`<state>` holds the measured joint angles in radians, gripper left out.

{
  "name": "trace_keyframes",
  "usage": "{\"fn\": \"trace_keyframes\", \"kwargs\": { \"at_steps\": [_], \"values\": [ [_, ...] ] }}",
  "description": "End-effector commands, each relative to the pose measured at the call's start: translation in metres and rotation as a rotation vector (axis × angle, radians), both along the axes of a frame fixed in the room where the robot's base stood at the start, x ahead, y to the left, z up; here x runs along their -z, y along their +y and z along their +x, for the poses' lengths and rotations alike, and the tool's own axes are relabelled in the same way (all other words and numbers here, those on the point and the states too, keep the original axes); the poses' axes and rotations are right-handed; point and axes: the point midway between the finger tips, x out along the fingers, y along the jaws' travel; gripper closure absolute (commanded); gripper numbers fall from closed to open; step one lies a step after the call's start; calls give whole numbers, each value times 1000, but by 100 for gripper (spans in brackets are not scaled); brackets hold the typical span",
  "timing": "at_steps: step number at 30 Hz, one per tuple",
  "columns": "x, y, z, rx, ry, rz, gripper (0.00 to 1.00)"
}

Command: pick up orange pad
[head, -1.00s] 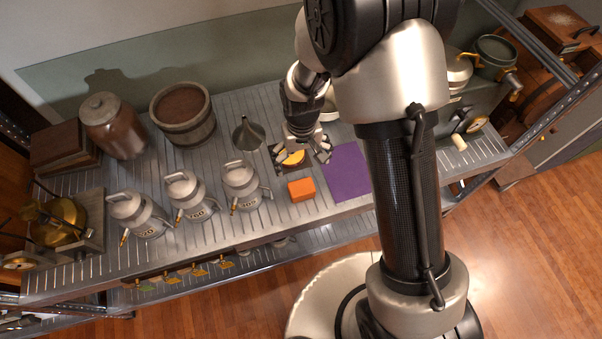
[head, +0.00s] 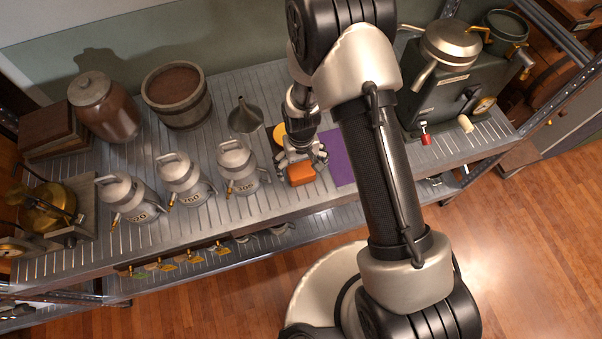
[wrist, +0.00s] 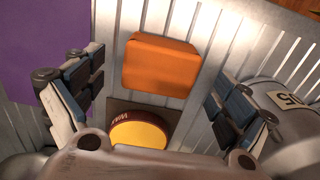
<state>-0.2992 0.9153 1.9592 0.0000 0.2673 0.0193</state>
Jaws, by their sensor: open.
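The orange pad (head: 301,172) is a small soft-looking block lying on the slatted metal shelf (head: 215,220). In the wrist view the orange pad (wrist: 161,63) lies between and a little beyond the fingers. My gripper (head: 302,160) is open and empty, just above the pad at its back edge. In the wrist view my gripper (wrist: 160,95) has its fingers spread wide on both sides. A round yellow-topped item (wrist: 140,132) on a dark square base is close by the pad; in the head view this yellow item (head: 280,135) is partly hidden by my gripper.
A purple mat (head: 340,160) lies right of the pad. Several metal canisters stand to the left, the nearest canister (head: 239,170) close to my gripper. A funnel (head: 245,117) stands behind. A green machine (head: 450,95) is at right. The front shelf strip is clear.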

Motion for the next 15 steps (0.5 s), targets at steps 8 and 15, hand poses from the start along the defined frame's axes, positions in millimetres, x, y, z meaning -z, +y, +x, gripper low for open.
{"fn": "trace_keyframes", "kwargs": {
  "at_steps": [8, 15],
  "values": [
    [27, 0, 0, 0, -1, 0, 6],
    [26, 0, 0, 0, -1, 0, 14]
  ]
}}
